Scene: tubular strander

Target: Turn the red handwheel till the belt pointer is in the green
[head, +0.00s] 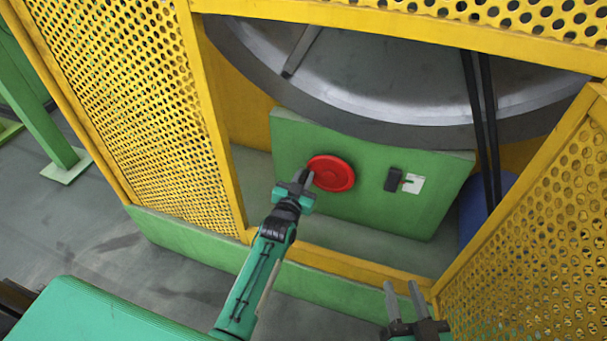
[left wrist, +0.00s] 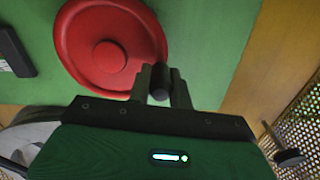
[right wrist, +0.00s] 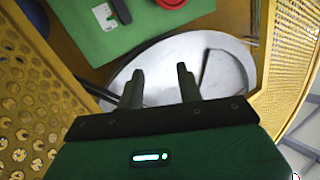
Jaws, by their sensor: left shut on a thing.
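The red handwheel (head: 331,173) is mounted on a green panel (head: 290,140) inside the yellow guard frame. It also shows in the left wrist view (left wrist: 100,52). My left gripper (head: 304,180) is at the wheel's left edge, with its fingers shut around the wheel's dark handle (left wrist: 160,84). A small white plate (head: 413,184) with tiny coloured marks sits right of the wheel; the belt pointer and its reading are too small to tell. My right gripper (head: 404,297) is open and empty, low and right, apart from the panel; its fingers stand apart in the right wrist view (right wrist: 158,88).
A black block (head: 394,179) is on the panel beside the plate. A big grey metal wheel (head: 390,80) is above, with black belts (head: 482,120) at right. Yellow perforated guards (head: 120,90) flank the opening on both sides, and a yellow sill (head: 340,262) runs below.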

